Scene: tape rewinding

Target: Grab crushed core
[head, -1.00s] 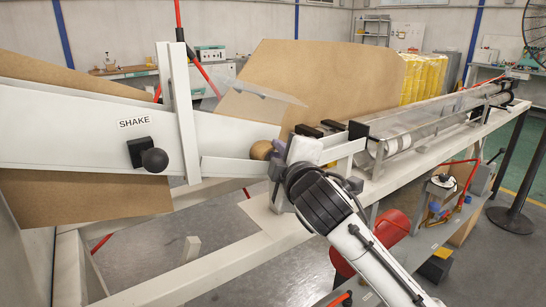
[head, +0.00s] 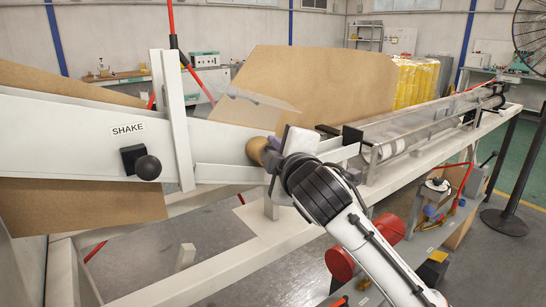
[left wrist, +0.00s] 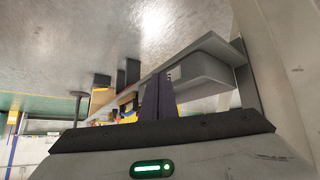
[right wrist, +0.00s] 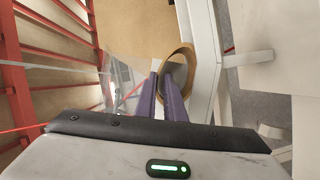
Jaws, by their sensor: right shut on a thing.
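The crushed core is a brown ring (head: 257,150) at the lower right end of the white chute marked SHAKE, in the head view. It shows as a brown ring (right wrist: 188,54) in the right wrist view. My right gripper (head: 268,157) is at its right side, with its purple fingers (right wrist: 161,78) one on each side of the ring's near left wall, shut on it. Part of the ring is hidden behind the fingers. My left gripper (left wrist: 159,86) shows only in the left wrist view, its purple fingers together with nothing seen between them.
The white chute (head: 70,135) has a black knob (head: 148,168). A white frame (head: 190,270) runs below it. A clear-covered roller track (head: 420,125) leads away right. A large brown board (head: 310,85) stands behind. A red cylinder (head: 342,262) sits below right.

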